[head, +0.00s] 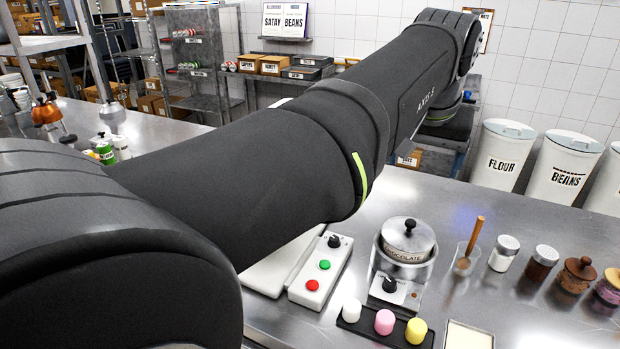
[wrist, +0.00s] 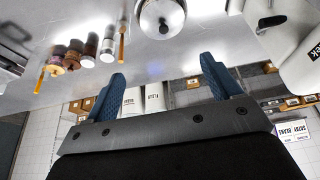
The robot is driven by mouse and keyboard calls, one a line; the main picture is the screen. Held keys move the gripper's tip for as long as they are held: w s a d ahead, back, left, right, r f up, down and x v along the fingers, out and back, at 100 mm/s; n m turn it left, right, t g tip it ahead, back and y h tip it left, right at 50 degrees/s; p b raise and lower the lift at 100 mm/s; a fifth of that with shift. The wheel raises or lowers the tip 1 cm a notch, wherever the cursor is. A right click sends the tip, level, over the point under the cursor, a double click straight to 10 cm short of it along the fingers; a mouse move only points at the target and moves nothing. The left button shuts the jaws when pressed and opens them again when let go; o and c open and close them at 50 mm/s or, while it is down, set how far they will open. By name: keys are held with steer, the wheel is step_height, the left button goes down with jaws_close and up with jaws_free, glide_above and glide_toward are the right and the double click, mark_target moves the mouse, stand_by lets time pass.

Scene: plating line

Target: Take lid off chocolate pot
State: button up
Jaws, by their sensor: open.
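The chocolate pot (head: 403,270) is a round metal pot on a warmer base with a black knob, right of centre in the head view. Its shiny lid (head: 425,238) with a dark knob on top sits on it, above the word CHOCOLATE. In the wrist view the lid (wrist: 150,16) shows at the top edge, partly cut off. My gripper (wrist: 161,74) shows there with two blue fingers spread wide and nothing between them. It is apart from the lid. In the head view my arm hides the gripper.
A control box (head: 320,272) with red and green buttons stands left of the pot. White, pink and yellow pieces sit on a black tray (head: 372,328) in front. A cup with a wooden-handled tool (head: 467,257), shakers (head: 503,253) and jars (head: 577,274) stand to the right.

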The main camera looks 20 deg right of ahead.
steer(key=c, duration=0.6)
steer(key=n+g+y, duration=0.1)
steer(key=n+g, duration=0.2)
steer(key=n, duration=2.4)
glide_above(411, 221)
steer(key=a, duration=0.3)
step_height(411, 221, down, 6)
steer(key=d+f, duration=0.1)
steer(key=f, duration=1)
steer(key=d+f, duration=0.1)
steer(key=f, duration=0.5)
steer(key=shift+d, duration=0.35)
